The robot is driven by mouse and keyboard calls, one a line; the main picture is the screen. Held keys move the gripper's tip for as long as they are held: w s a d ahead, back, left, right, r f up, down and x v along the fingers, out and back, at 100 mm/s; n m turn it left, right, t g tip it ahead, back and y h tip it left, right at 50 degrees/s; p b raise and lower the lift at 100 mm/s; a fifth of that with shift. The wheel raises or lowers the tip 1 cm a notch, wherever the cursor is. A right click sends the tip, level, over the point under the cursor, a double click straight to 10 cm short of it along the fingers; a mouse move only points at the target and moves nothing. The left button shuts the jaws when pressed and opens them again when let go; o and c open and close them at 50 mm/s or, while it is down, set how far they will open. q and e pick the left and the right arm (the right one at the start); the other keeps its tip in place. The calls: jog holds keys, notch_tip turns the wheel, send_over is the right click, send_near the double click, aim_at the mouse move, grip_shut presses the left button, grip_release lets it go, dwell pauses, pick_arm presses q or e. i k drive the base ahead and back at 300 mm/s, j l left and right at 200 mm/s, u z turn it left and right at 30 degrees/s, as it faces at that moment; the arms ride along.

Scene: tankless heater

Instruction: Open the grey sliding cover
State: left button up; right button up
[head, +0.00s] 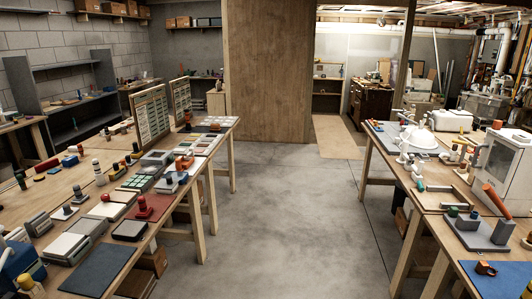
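I cannot tell for sure which thing is the grey sliding cover. A white box-shaped unit (503,172) with a darker front panel stands on the right table, cut off by the right edge of the head view. In front of it is a grey block (484,233) with a tilted orange bar on it. Several grey and pale flat pieces lie on the left table, among them a grey-edged panel (66,247). Neither of my grippers is in view, and no arm touches anything that shows.
The left table (190,205) is crowded with small parts, and two upright boards (150,115) stand on it. The right table (404,205) holds fittings and a white dome (420,139). Bare concrete floor (290,215) lies between them. A wooden partition (266,75) stands behind.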

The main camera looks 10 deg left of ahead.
aim_at(168, 183)
jog(key=i+l+u, duration=0.1)
jog(key=i, duration=1.6)
